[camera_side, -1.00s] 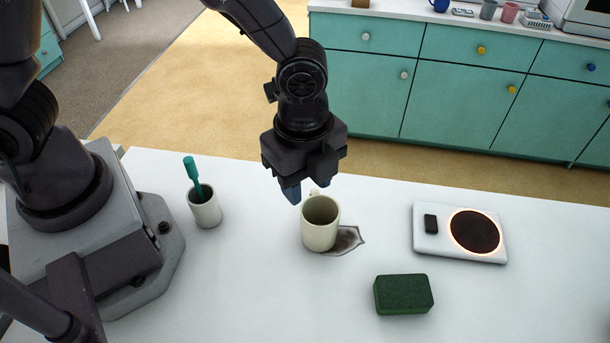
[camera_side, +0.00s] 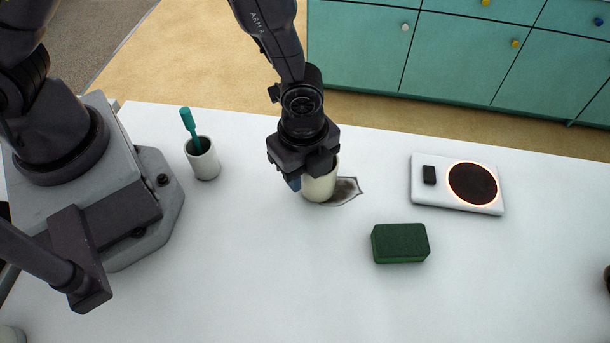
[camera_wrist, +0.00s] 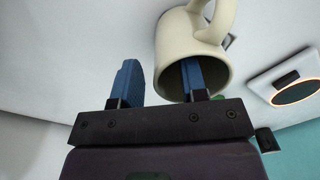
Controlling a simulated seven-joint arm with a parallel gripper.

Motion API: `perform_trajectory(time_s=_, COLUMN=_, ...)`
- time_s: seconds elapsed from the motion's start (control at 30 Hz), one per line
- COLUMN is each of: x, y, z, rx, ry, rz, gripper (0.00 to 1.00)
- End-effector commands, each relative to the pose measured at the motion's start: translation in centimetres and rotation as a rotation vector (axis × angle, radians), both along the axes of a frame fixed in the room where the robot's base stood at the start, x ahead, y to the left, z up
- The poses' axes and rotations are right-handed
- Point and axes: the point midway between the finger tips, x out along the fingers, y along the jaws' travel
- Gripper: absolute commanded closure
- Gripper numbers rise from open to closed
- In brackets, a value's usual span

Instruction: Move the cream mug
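The cream mug (camera_side: 320,188) stands upright on the white counter, on the near-left part of a dark stain. My gripper (camera_side: 304,178) is down over the mug's rim and hides much of its top. In the wrist view, the mug (camera_wrist: 178,50) shows its mouth and its handle. The blue fingers of my gripper (camera_wrist: 160,76) are apart: the left one is outside the mug, and the right one appears to be inside its mouth. The mug's wall lies between them, with a visible gap at the left finger.
A pale cup (camera_side: 203,160) with a teal-handled tool stands left of the mug. A green sponge (camera_side: 400,243) lies to the near right. A white hot plate (camera_side: 424,198) with a glowing ring is at the right (camera_wrist: 308,66). The front middle of the counter (camera_side: 270,280) is bare.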

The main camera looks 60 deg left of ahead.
Motion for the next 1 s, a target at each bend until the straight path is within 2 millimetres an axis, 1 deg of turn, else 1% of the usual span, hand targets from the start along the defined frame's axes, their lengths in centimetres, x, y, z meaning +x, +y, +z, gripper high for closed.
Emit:
perform_trajectory(time_s=0.03, x=-0.1, y=0.0, z=-0.8, rx=0.002, ry=0.002, rz=-0.001, gripper=0.60)
perform_trajectory(time_s=0.1, x=0.0, y=0.0, z=-1.6, rx=0.001, ry=0.002, rz=-0.001, gripper=0.60)
perform_trajectory(time_s=0.23, x=0.0, y=0.0, z=-2.6, rx=0.001, ry=0.001, rz=-0.001, gripper=0.60)
perform_trajectory(time_s=0.6, x=0.1, y=0.0, z=-2.9, rx=-0.001, ry=-0.001, rz=0.000, gripper=0.60)
perform_trajectory(time_s=0.77, x=0.1, y=0.0, z=-2.8, rx=-0.001, ry=-0.001, rz=0.000, gripper=0.97)
perform_trajectory(time_s=0.8, x=0.1, y=0.0, z=-2.8, rx=0.000, ry=-0.001, rz=0.000, gripper=1.00)
perform_trajectory(time_s=1.0, x=0.0, y=0.1, z=-2.9, rx=0.000, ry=0.000, rz=0.000, gripper=1.00)
